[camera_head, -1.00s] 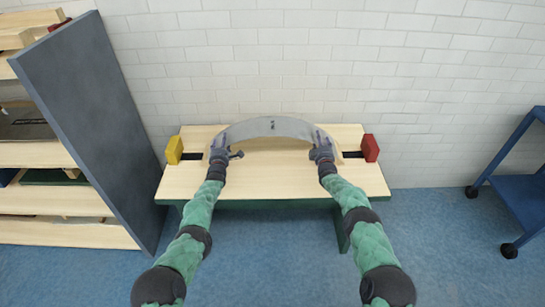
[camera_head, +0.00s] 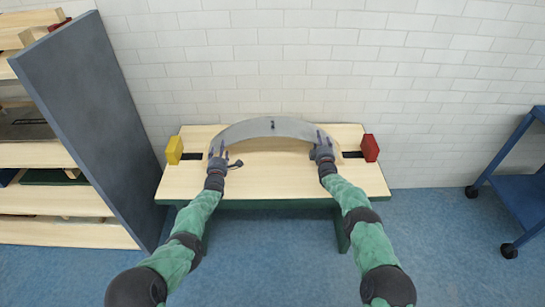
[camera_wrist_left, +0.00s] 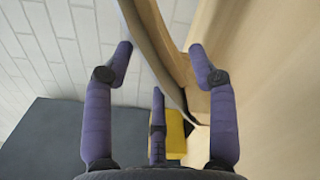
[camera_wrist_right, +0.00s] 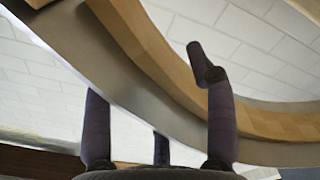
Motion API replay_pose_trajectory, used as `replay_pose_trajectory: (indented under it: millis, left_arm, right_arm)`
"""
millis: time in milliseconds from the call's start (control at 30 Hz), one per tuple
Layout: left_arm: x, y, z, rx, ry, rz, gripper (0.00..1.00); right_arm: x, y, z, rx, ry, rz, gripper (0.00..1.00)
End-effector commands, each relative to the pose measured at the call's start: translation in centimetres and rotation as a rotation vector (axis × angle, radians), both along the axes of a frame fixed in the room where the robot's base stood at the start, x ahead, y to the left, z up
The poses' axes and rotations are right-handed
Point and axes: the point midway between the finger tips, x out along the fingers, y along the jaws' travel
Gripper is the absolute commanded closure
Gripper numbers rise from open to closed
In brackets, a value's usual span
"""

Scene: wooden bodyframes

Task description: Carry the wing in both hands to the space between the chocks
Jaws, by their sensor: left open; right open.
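The wing (camera_head: 270,129) is a grey curved arch with a pale wooden inner edge. It stands on the wooden table between the yellow chock (camera_head: 174,150) and the red chock (camera_head: 370,148). My left gripper (camera_head: 216,150) is open at the wing's left end. In the left wrist view the wing's edge (camera_wrist_left: 160,45) passes between its spread fingers, and the yellow chock (camera_wrist_left: 176,135) shows behind. My right gripper (camera_head: 323,140) is open at the wing's right end. In the right wrist view the wing (camera_wrist_right: 110,60) crosses among its spread fingers; contact is unclear.
The table (camera_head: 270,180) has bare wood in front of the wing and dark slots beside the chocks. A white brick wall stands close behind. A tall grey panel and shelves (camera_head: 90,120) are at left, a blue cart (camera_head: 515,190) at right.

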Motion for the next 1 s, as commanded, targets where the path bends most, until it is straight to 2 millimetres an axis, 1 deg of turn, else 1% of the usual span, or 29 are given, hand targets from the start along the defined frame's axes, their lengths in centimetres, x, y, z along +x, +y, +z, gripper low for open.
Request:
replay_pose_trajectory:
  millis: [400,600,867,1000]
  left_arm:
    - [-4.3,0.0,0.1,0.0,0.0,-0.002,0.42]
    - [-5.9,-0.1,0.1,0.0,0.0,-0.002,0.42]
    - [-6.6,-0.1,0.0,0.0,0.0,-0.003,0.42]
    - [-6.6,-0.1,0.0,0.0,0.0,-0.003,0.42]
  right_arm:
    - [0.0,0.0,0.0,0.0,0.0,0.0,0.44]
    - [0.0,0.0,0.0,0.0,0.0,0.0,0.44]
    - [-0.1,0.0,0.0,0.0,0.0,0.0,0.44]
    - [-0.7,-0.1,0.1,0.001,0.0,0.0,0.44]
